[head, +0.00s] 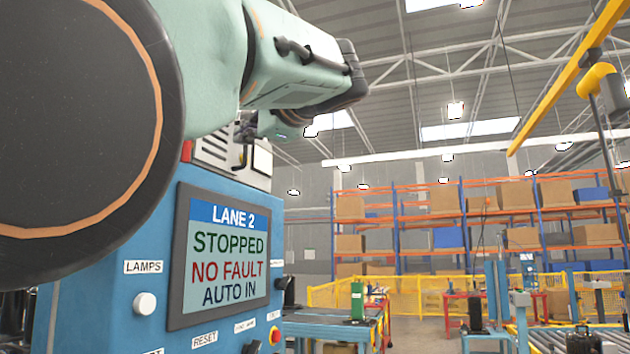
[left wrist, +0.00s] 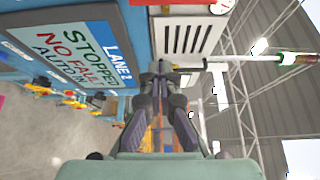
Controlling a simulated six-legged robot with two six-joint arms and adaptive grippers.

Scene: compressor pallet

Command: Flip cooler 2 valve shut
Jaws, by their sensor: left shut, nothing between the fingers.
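My left arm fills the upper left of the head view, and its small dark gripper (head: 243,160) hangs in front of the top part of a blue control cabinet (head: 110,300). In the left wrist view the gripper's two dark fingers (left wrist: 161,68) are together, with nothing seen between them. They point towards the cabinet's vented upper part (left wrist: 190,38). I cannot make out a cooler 2 valve or its label in either view; my arm hides much of the left side. My right gripper is not in view.
The cabinet's screen (head: 228,256) reads LANE 2, STOPPED, NO FAULT, AUTO IN. A pale pole with red and green bands (left wrist: 290,57) stands close to the fingers in the wrist picture. Yellow railings (head: 420,295) and shelving (head: 450,205) stand far behind.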

